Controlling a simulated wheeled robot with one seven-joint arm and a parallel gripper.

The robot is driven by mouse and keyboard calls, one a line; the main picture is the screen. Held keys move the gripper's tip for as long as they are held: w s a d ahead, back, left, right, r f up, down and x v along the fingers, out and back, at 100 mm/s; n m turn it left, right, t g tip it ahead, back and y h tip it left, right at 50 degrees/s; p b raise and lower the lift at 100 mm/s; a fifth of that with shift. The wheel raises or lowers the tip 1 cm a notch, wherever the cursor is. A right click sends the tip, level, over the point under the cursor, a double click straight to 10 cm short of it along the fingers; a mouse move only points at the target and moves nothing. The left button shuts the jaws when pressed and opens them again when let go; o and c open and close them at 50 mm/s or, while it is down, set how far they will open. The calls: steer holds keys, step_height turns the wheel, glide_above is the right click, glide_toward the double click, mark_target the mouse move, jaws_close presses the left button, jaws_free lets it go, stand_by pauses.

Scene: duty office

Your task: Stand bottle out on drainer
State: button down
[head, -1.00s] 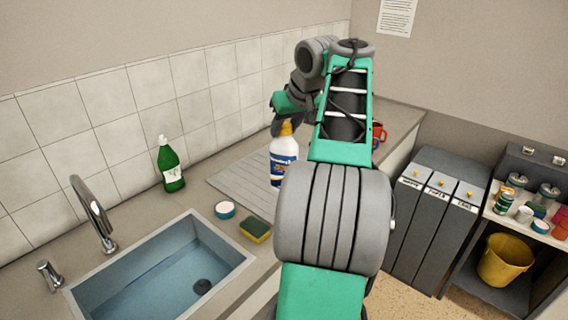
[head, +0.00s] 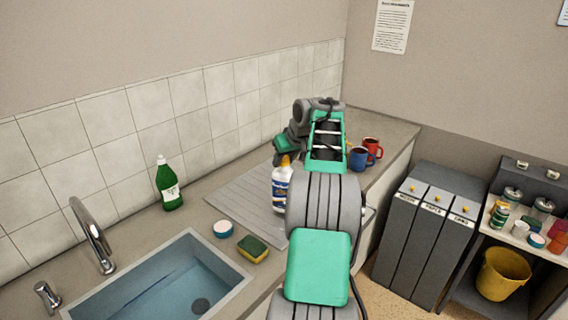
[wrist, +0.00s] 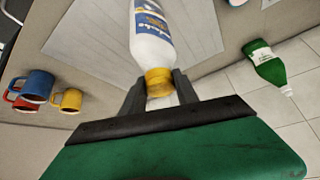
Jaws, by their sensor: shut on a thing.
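A white bottle (head: 283,190) with a blue label and yellow-orange cap stands upright over the near right part of the grey ribbed drainer (head: 236,192). My gripper (wrist: 159,88) is shut on the bottle's cap (wrist: 159,80). In the wrist view the bottle's body (wrist: 152,45) reaches away from the fingers, with the drainer (wrist: 90,35) behind it. In the head view my arm hides part of the bottle's right side and of the drainer. I cannot tell if the bottle's base touches the drainer.
A green bottle (head: 168,186) stands by the tiled wall. A white-and-blue tub (head: 223,229) and a sponge (head: 252,248) lie between sink (head: 240,262) and drainer. Blue (head: 357,160) and red (head: 373,147) mugs stand beyond my arm; a yellow mug (wrist: 68,100) shows in the wrist view.

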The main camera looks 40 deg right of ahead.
steer(key=shift+f, duration=0.8)
steer(key=c, duration=0.9)
jaws_free()
steer(key=v, duration=1.2)
steer(key=w+a+f+n+y, duration=0.1)
steer(key=w+a, duration=0.1)
steer(key=a, duration=1.1)
steer(key=w+a+n, duration=0.1)
steer(key=w+a, duration=0.1)
steer(key=a, duration=1.1)
steer(key=s+a+f+g, duration=0.1)
steer(key=s+a+f, duration=0.25)
steer(key=a, duration=0.35)
steer(key=s+a+f, duration=0.2)
steer(key=s+a, duration=0.2)
steer(key=a, duration=0.2)
steer(key=shift+n+g+y, duration=0.3)
steer(key=shift+n+g, duration=0.3)
steer(key=shift+n, duration=0.3)
steer(key=s+a+f, duration=0.1)
steer(key=s+f, duration=0.1)
steer(key=s, duration=0.1)
steer(key=s+a+f, duration=0.2)
steer(key=s+f, duration=0.1)
steer(key=s+a+f, duration=0.2)
steer(key=s, duration=0.1)
steer(key=shift+s+a+f, duration=0.2)
steer(key=shift+s+f, duration=0.05)
steer(key=shift+f, duration=0.1)
